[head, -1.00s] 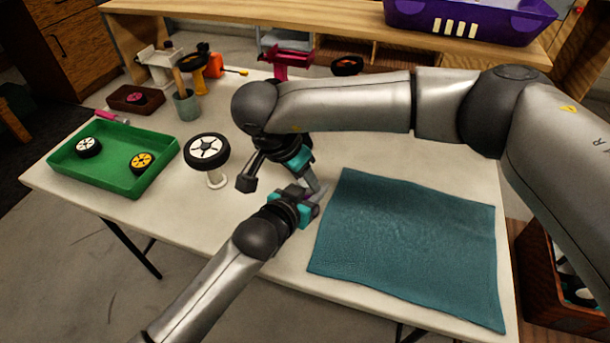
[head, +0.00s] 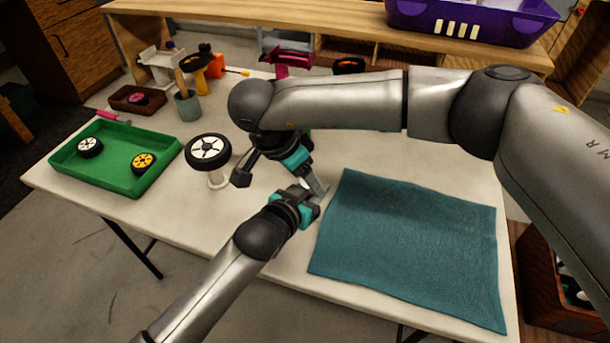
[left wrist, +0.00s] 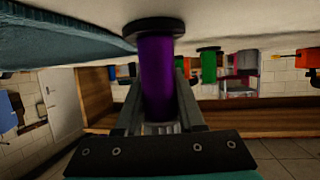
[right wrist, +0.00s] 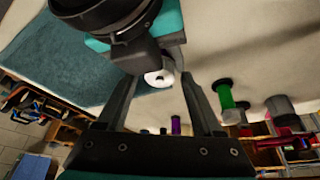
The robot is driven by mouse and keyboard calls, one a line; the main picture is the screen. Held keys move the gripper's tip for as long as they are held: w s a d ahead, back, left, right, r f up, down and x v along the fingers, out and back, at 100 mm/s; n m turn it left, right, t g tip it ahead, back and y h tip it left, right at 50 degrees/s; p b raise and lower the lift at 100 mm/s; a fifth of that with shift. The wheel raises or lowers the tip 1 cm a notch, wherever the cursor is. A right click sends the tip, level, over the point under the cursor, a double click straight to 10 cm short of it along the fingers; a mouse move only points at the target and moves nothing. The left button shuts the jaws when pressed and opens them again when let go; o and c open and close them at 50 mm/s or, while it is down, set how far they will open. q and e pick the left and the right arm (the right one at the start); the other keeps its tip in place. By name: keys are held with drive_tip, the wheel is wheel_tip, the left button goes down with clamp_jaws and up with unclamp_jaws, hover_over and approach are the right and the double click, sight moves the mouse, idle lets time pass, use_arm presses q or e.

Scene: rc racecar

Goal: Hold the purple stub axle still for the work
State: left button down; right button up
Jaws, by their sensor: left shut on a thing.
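The purple stub axle (left wrist: 156,75) stands between the fingers of my left gripper (left wrist: 158,95) in the left wrist view, with its dark flange at the table-side end. My left gripper is shut on it, close to the tabletop left of the teal mat. In the head view my left gripper (head: 314,204) hides most of the axle. My right gripper (right wrist: 160,78) is open just beside the left one. A pale round piece with a small centre (right wrist: 157,79) shows between its fingertips; I cannot tell whether they touch it.
The teal mat (head: 405,250) lies to the right. A white-hubbed wheel (head: 207,150) stands on a post to the left. A green tray (head: 110,178) with two wheels is further left. Green (right wrist: 226,96) and grey spools stand on the table.

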drive_tip(key=shift+o, duration=0.3)
drive_tip(key=shift+r, duration=0.1)
drive_tip(key=shift+a+r, duration=0.2)
drive_tip(key=shift+r, duration=0.15)
drive_tip(key=v, duration=1.1)
drive_tip(key=shift+s+d, duration=0.1)
drive_tip(key=w+d+g+y, duration=0.3)
drive_tip(key=d+y, duration=0.1)
drive_tip(key=f, duration=1.1)
drive_tip(key=shift+w+d+f, duration=0.1)
drive_tip(key=shift+w+d, duration=0.05)
drive_tip(key=shift+w, duration=0.05)
